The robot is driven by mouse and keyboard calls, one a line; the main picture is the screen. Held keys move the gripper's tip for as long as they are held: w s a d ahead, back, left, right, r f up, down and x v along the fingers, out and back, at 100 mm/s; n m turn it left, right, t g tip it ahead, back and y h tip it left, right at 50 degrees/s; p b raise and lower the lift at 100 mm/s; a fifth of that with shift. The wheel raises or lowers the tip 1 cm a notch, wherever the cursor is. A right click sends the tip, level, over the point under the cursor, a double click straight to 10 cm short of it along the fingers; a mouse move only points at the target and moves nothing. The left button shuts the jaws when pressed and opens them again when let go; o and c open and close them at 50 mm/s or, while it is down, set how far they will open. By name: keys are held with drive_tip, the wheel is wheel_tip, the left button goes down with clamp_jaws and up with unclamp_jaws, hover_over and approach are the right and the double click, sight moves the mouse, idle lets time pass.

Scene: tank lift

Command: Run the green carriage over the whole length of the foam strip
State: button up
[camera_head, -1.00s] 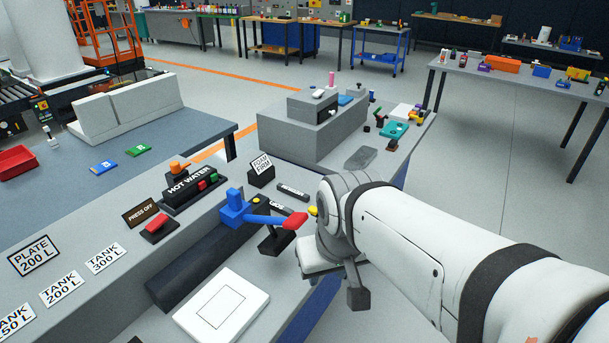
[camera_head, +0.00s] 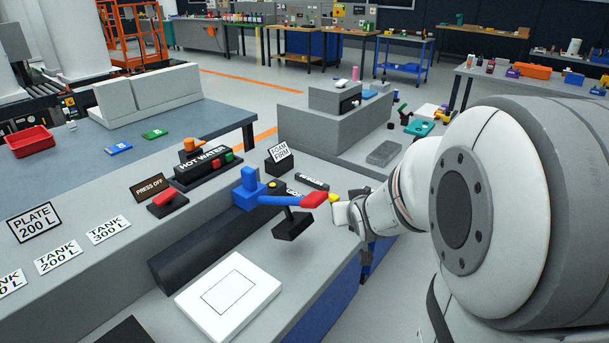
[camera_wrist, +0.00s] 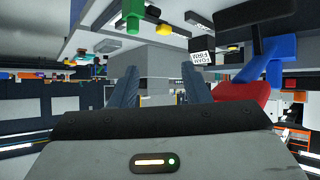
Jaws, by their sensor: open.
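I cannot single out a green carriage. A teal-green piece (camera_head: 419,127) lies on the far part of the bench at right, and a green block (camera_wrist: 133,27) shows in the wrist view. A sign reading FOAM FIRM (camera_head: 281,153) stands behind a blue block with a red-tipped lever (camera_head: 313,200). A long dark bar (camera_head: 205,250) runs along the bench under the blue block; I cannot tell whether it is the foam strip. My gripper (camera_head: 343,213) is just right of the red tip. In the wrist view my gripper (camera_wrist: 161,90) is open, with nothing seen between its fingers.
A white plate (camera_head: 228,296) lies at the front of the bench. A HOT WATER box (camera_head: 200,166) and a red PRESS OFF button (camera_head: 164,197) stand behind the bar. A grey stepped block (camera_head: 320,125) and a flat grey block (camera_head: 383,152) are farther back. Open floor lies beyond.

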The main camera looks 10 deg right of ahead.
drive_tip(key=w+d+f+t+b, duration=0.6)
drive_tip(key=d+f+t+b, duration=0.15)
drive_tip(key=f, duration=0.35)
drive_tip(key=shift+g, duration=0.35)
drive_tip(key=w, duration=0.5)
drive_tip(key=w+d, duration=0.1)
drive_tip(key=w, duration=0.2)
drive_tip(key=shift+r, duration=0.15)
